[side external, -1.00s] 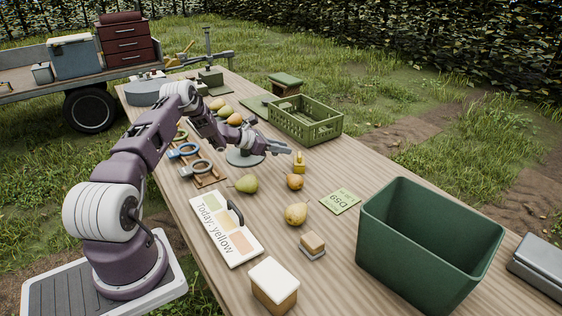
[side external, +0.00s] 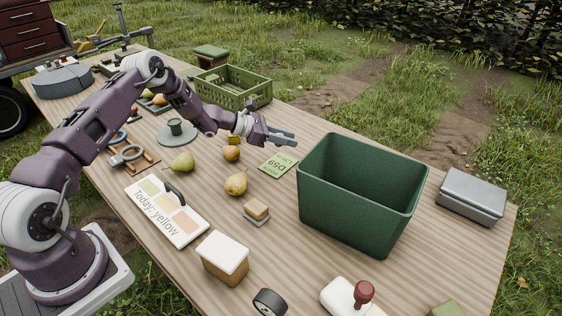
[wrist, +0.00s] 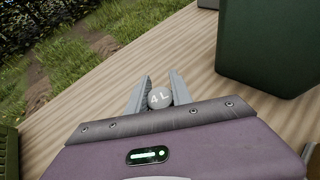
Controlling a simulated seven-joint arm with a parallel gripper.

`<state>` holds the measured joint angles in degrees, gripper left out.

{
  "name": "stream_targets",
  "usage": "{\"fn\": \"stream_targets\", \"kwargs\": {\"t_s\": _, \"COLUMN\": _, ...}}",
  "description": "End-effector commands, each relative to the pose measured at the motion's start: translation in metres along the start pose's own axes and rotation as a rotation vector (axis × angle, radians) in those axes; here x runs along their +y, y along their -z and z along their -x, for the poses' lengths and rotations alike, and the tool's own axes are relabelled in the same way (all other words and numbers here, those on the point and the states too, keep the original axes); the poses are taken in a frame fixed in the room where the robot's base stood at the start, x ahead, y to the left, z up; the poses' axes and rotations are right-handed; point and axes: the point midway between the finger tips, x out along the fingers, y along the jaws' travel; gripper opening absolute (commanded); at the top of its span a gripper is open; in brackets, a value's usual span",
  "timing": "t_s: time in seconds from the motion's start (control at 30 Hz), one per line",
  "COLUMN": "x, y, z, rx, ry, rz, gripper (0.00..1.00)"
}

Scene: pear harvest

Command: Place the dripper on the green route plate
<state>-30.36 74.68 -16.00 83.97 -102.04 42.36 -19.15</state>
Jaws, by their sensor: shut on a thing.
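My gripper (side external: 284,138) is shut on the dripper (wrist: 160,98), a small round grey piece marked "4 L", between the two fingertips in the wrist view. In the side view the fingers hide most or all of it. The green route plate (side external: 279,163) is a flat light-green card reading D59, lying on the table. In the side view my gripper shows just beyond the plate and looks raised above the table; its exact height is hard to tell.
A tall dark green bin (side external: 345,215) stands right of the plate, close to my gripper. Pears (side external: 236,183) and a sponge-like block (side external: 257,209) lie nearer the camera. A green crate (side external: 231,88) stands behind. A grey metal box (side external: 471,196) sits at the right.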

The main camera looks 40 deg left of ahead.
Motion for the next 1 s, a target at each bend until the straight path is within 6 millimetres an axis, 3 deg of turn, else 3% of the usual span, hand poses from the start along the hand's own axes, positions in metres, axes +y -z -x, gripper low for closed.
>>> {"fn": "stream_targets", "kwargs": {"t_s": 0.33, "x": 0.001, "y": 0.061, "z": -0.029, "rx": 0.0, "ry": -0.002, "rz": 0.002, "gripper": 0.0}}
{"fn": "stream_targets", "kwargs": {"t_s": 0.73, "x": 0.001, "y": 0.069, "z": -0.032, "rx": 0.0, "ry": -0.003, "rz": 0.002, "gripper": 0.0}}
{"fn": "stream_targets", "kwargs": {"t_s": 0.77, "x": 0.001, "y": 0.069, "z": -0.032, "rx": 0.0, "ry": -0.003, "rz": 0.001, "gripper": 0.3}}
{"fn": "stream_targets", "kwargs": {"t_s": 0.8, "x": 0.001, "y": 0.069, "z": -0.032, "rx": 0.0, "ry": -0.003, "rz": 0.001, "gripper": 0.38}}
{"fn": "stream_targets", "kwargs": {"t_s": 0.87, "x": 0.001, "y": 0.069, "z": -0.032, "rx": 0.0, "ry": -0.003, "rz": 0.001, "gripper": 0.48}}
{"fn": "stream_targets", "kwargs": {"t_s": 1.0, "x": 0.001, "y": 0.069, "z": -0.032, "rx": 0.0, "ry": -0.003, "rz": 0.001, "gripper": 0.48}}
